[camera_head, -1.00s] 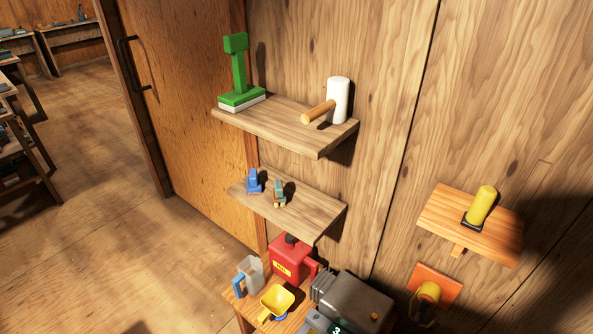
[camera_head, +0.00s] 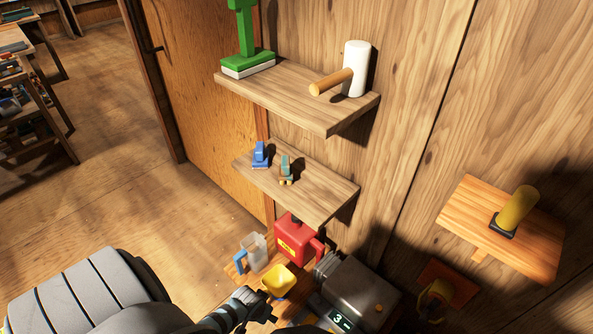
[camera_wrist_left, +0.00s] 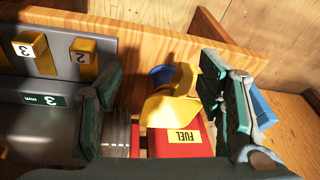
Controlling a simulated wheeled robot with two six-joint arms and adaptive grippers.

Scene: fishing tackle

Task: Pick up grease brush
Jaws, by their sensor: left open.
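I cannot tell for sure which thing is the grease brush. A green tool with a white, brush-like base (camera_head: 248,62) stands on the upper shelf. A yellow scoop-like thing (camera_head: 278,280) stands low on the bench, with a blue part beside it; the yellow thing also shows in the left wrist view (camera_wrist_left: 172,108). My left gripper (camera_head: 258,305) is open in front of the yellow thing. In the left wrist view its fingers (camera_wrist_left: 165,98) are on either side of the yellow thing, seemingly apart from it. My right gripper is out of view.
A red fuel can (camera_head: 292,240), a grey jug (camera_head: 254,252) and a grey machine (camera_head: 355,290) crowd the bench. The lower shelf (camera_head: 318,193) overhangs behind and holds two small tools. A white mallet (camera_head: 356,70) lies above. Open floor (camera_head: 120,200) is to the left.

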